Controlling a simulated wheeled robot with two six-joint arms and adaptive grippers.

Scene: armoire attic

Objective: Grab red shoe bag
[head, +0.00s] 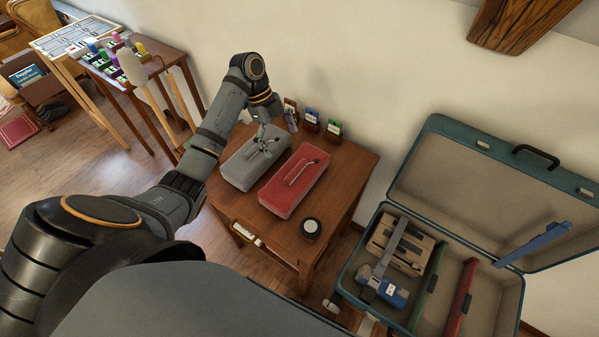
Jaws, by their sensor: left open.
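The red shoe bag (288,196) lies on the small wooden table, with a cord or handle along its top. A grey shoe bag (240,172) lies just left of it. My left arm reaches in from the left, and my left gripper (265,146) is open, pointing down over the far end of the grey bag. It is to the left of the red bag and appears apart from it. The gripper and wrist hide part of the grey bag's far end. My right gripper is not in view.
The wooden table (352,172) also holds a round dark tin with a white top (311,228) and several small tagged items along its back edge, including a blue one (311,121). An open teal suitcase (518,290) with packed items stands right. A side table (168,55) stands upper left.

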